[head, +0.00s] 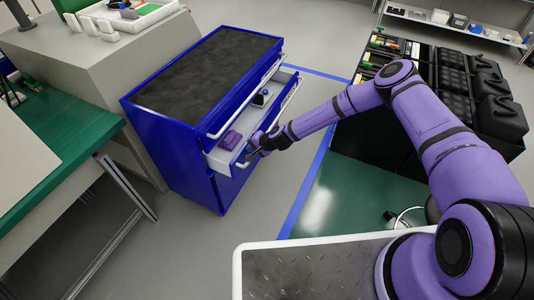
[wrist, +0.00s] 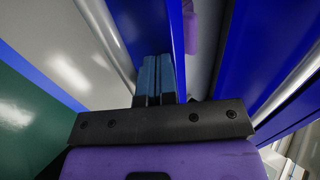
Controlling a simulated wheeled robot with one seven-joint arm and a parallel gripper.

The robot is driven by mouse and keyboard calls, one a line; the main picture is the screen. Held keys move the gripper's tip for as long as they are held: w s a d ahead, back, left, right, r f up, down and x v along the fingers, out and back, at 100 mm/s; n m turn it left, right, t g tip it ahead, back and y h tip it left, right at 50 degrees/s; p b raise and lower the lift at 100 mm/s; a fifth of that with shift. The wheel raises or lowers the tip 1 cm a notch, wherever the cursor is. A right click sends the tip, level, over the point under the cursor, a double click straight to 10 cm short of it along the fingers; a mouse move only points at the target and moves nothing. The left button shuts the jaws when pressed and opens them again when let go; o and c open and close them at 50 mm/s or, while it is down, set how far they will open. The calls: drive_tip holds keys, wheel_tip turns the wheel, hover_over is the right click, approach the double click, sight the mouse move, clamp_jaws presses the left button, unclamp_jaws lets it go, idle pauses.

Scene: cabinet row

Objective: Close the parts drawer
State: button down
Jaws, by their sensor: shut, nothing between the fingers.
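The parts drawer (head: 219,158) is pulled out of the blue cabinet (head: 174,147), below a shut upper drawer. Inside it lie a purple item (head: 231,140) at the near end and a small dark item (head: 261,97) farther along. My gripper (head: 250,152) is at the drawer's front, near its near end. In the wrist view my shut, empty fingers (wrist: 160,78) point at the blue drawer front (wrist: 168,30), with the silver handle (wrist: 101,25) to their left. Whether the fingertips touch the front cannot be told. The purple item also shows in the wrist view (wrist: 190,30).
A green-topped workbench (head: 65,140) stands at the left and a grey counter (head: 110,65) behind the cabinet. Black cases (head: 485,95) stand on a dark unit at the right. The floor before the drawer is clear, with a blue line (head: 305,185).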

drive_tip(key=w+a, duration=0.3)
drive_tip(key=a, duration=0.3)
drive_tip(key=shift+w+a, duration=0.2)
drive_tip(key=shift+w, duration=0.15)
drive_tip(key=shift+r, duration=0.1)
